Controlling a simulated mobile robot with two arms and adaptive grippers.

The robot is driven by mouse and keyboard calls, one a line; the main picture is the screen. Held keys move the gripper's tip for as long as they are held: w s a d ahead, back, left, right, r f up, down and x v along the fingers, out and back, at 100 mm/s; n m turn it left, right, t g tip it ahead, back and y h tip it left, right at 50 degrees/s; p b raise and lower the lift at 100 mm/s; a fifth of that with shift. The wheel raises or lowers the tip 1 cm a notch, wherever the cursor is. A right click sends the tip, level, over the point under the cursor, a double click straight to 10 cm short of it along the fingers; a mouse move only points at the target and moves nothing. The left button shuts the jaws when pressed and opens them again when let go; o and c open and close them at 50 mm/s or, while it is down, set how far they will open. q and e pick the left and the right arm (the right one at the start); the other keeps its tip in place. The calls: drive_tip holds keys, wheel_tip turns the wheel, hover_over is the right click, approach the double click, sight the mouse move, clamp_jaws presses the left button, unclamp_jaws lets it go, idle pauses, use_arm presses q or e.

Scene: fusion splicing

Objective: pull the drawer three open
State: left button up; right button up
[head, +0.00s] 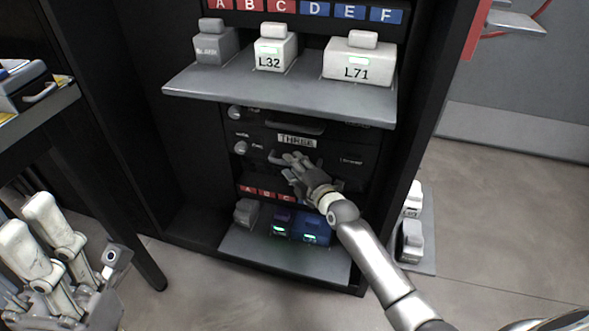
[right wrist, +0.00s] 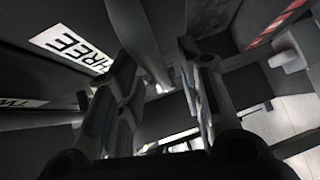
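Drawer three is a dark drawer front with a white label reading THREE (head: 297,141), in the middle of the black cabinet; the label also shows in the right wrist view (right wrist: 70,48). Its bar handle (right wrist: 145,40) runs between the two fingers of my right gripper (right wrist: 160,95). The fingers stand apart, and I cannot tell if either touches the bar. In the head view, my right gripper (head: 296,168) is at the drawer front and hides part of the handle. The drawer looks shut. Pale parts of my left arm show at lower left; its finger state is unclear.
Above, a grey shelf (head: 280,92) sticks out with blocks L32 (head: 276,55) and L71 (head: 357,66). Below, a lower shelf (head: 285,262) holds a grey block (head: 246,212) and blue blocks (head: 311,228). A side table (head: 40,115) stands at left.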

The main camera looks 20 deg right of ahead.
clamp_jaws()
drive_tip(key=shift+s+a, duration=0.1)
drive_tip(key=shift+s, duration=0.05)
idle(0.4)
